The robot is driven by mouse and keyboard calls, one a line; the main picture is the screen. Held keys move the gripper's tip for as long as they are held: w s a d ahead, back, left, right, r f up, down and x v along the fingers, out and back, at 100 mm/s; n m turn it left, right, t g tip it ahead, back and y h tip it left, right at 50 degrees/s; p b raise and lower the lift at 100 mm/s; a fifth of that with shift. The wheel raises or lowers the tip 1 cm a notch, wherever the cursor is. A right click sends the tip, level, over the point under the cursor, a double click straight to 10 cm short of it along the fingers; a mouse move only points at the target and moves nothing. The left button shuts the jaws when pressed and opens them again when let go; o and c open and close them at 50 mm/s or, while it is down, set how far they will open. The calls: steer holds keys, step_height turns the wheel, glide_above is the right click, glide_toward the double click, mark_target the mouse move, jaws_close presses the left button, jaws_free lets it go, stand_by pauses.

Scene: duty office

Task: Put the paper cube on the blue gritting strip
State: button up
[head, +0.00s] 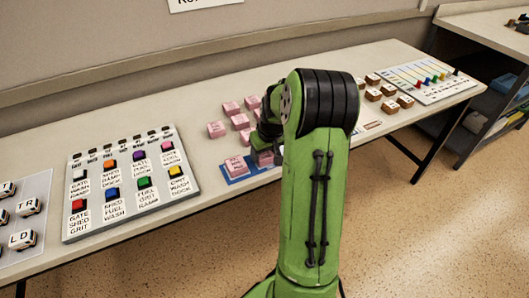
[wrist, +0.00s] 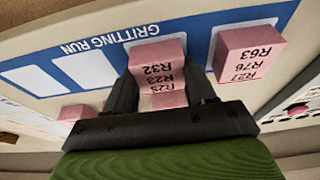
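The blue gritting strip (head: 229,180) lies on the long table; in the wrist view (wrist: 205,28) it reads GRITTING RUN and has white slots. A pink paper cube marked R32, R23, R25 (wrist: 158,55) is between the two fingers of my gripper (wrist: 160,92), which look closed against its sides. The cube is over or on the strip; I cannot tell whether it touches. Another pink cube marked R63, R76, R27 (wrist: 250,50) sits on the strip, and it also shows in the head view (head: 236,167). In the head view my arm hides most of the gripper and the held cube.
Several loose pink cubes (head: 216,129) stand on the table behind the strip. A board with coloured blocks (head: 130,180) is at left. Brown-sided blocks (head: 389,107) and a board with coloured pegs (head: 425,78) are at right. Lettered blocks (head: 22,240) stand at far left.

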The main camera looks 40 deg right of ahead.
steer(key=o, duration=0.4)
steer(key=p+v, duration=0.4)
steer(key=v, duration=0.8)
steer(key=a+r+n, duration=0.1)
steer(key=a+r, duration=0.4)
steer(key=a, duration=0.3)
steer(key=s+a+r+n+t+y, duration=0.1)
steer(key=s+a+r+n+t, duration=0.1)
steer(key=s+a, duration=1.5)
steer(key=shift+r, duration=0.4)
steer(key=shift+w+a, duration=0.1)
